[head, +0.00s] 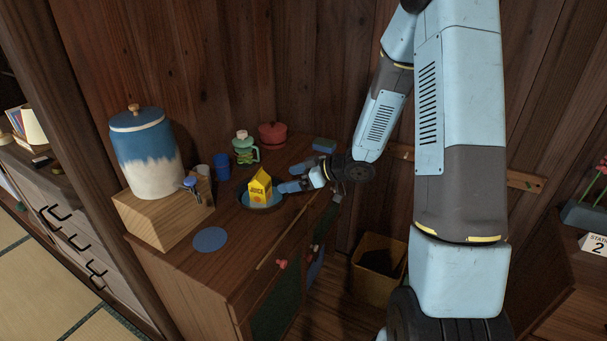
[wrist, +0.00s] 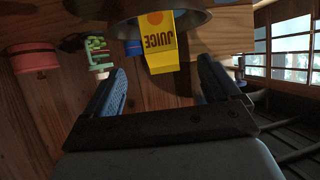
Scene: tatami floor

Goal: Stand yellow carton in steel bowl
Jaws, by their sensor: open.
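The yellow juice carton (head: 259,187) stands in the steel bowl (head: 268,205) on top of the wooden cabinet, looking upright or nearly so. In the wrist view, which looks upside down, the carton (wrist: 161,45) and the bowl's grey side (wrist: 201,20) show at the top. My gripper (head: 291,178) is just right of the carton. Its two blue fingers are apart in the wrist view (wrist: 158,78), with nothing held between them. The carton's lower part is hidden by the bowl.
A large blue-and-white jar (head: 147,160) stands on a wooden box (head: 170,218) at left. A blue cup (head: 222,167), green jug (head: 245,150) and red pot (head: 272,135) stand behind the bowl. A blue disc (head: 210,239) lies in front. The cabinet top's front right is mostly clear.

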